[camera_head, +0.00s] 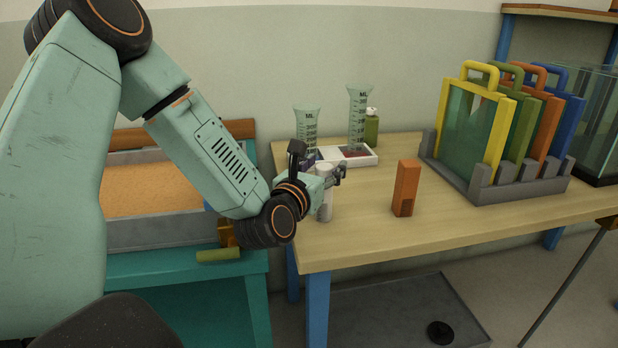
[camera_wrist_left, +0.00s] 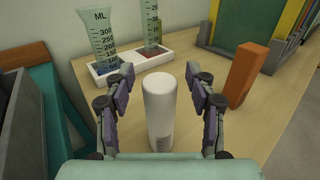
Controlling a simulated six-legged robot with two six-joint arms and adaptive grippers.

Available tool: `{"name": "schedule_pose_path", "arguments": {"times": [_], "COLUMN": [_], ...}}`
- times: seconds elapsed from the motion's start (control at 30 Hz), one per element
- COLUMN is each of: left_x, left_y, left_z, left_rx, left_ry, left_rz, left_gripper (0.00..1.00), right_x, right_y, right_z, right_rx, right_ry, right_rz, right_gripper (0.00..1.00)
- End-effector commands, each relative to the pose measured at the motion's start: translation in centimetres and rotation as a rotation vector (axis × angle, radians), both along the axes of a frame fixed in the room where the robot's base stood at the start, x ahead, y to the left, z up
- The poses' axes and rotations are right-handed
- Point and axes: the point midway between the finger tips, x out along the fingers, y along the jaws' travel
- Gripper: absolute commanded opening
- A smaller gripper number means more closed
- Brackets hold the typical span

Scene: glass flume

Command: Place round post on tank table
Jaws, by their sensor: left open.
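The round post (camera_head: 325,205) is a white upright cylinder standing on the wooden tank table (camera_head: 450,217), near its left end. In the left wrist view the round post (camera_wrist_left: 159,112) stands between the two finger pads, with a gap on each side. My left gripper (camera_head: 322,178) is open around the post and partly hides it in the head view. The left gripper's fingers also show in the left wrist view (camera_wrist_left: 160,115). My right gripper is not in view.
An orange block (camera_head: 406,188) stands right of the post. A white tray (camera_head: 367,159) with measuring cylinders is behind it. A grey rack (camera_head: 487,185) holds several coloured framed panels at the right. A glass tank (camera_head: 598,110) is beyond. Bare tabletop lies in front of the orange block.

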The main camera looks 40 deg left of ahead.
Motion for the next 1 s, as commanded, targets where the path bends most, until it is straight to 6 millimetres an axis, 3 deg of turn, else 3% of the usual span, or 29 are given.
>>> {"name": "schedule_pose_path", "arguments": {"times": [0.2,0.6,1.0], "left_x": [-3.9,-8.7,-9.7], "left_y": [-0.8,-2.0,-2.2], "left_z": [0.3,0.4,0.3], "left_rx": [-0.008,-0.003,0.001], "left_ry": [0.000,0.002,-0.002], "left_rz": [0.001,0.000,-0.001], "left_gripper": [0.56,0.56,0.56], "right_x": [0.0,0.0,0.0], "right_y": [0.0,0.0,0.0], "right_z": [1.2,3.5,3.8], "right_rx": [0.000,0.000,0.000], "right_ry": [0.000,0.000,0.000], "right_rz": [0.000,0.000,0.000], "right_gripper": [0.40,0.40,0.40]}}
